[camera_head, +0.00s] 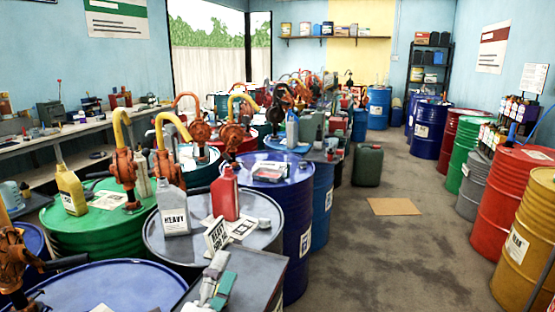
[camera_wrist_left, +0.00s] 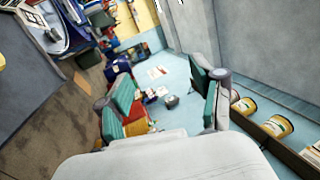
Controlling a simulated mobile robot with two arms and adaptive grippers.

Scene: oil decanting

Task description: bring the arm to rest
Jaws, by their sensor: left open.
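My left gripper (camera_head: 216,280) shows low in the middle of the head view, as grey and teal parts in front of a dark grey surface. In the left wrist view its two teal-padded fingers (camera_wrist_left: 165,98) stand wide apart with nothing held between them. Past the fingers, that tilted view shows a pale blue surface and small, blurred objects. My right gripper does not show in either view.
Close by are a grey-topped drum (camera_head: 270,240) with a grey bottle (camera_head: 173,208) and a red bottle (camera_head: 225,193), and a green drum (camera_head: 90,240). A cardboard sheet (camera_head: 394,206) lies on the open floor. Several drums line the right side.

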